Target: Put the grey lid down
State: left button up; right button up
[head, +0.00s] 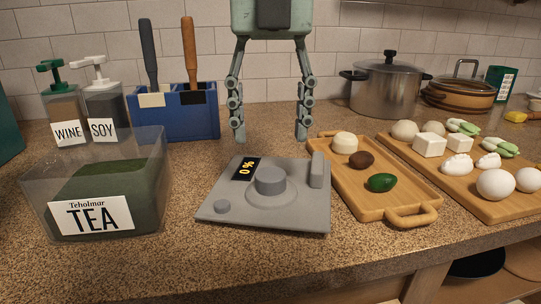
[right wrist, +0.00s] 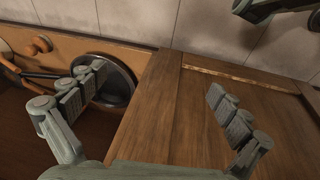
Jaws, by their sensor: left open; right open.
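The grey lid (head: 312,208), a flat squarish piece with a round central knob, a small button, a raised bar and a display reading 0%, lies on the counter in the middle of the head view. My left gripper (head: 270,138) points down above it, its two fingers spread wide and apart from it, with nothing between them. The clear tea box (head: 150,160) stands to the left, open at the top, with dark green contents. My right gripper (right wrist: 155,85) is open and empty in the right wrist view, in front of a wooden cabinet panel (right wrist: 180,110).
A blue utensil holder (head: 190,118) and the wine and soy dispensers (head: 104,102) stand behind the tea box. A small wooden tray (head: 385,205) with food is close to the lid's right, beside a larger board (head: 495,208). A steel pot (head: 386,88) stands behind. Counter in front is clear.

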aim_at(271, 174)
pick_arm(q)
jog(key=shift+r, duration=2.35)
jog(key=shift+s+f, duration=0.1)
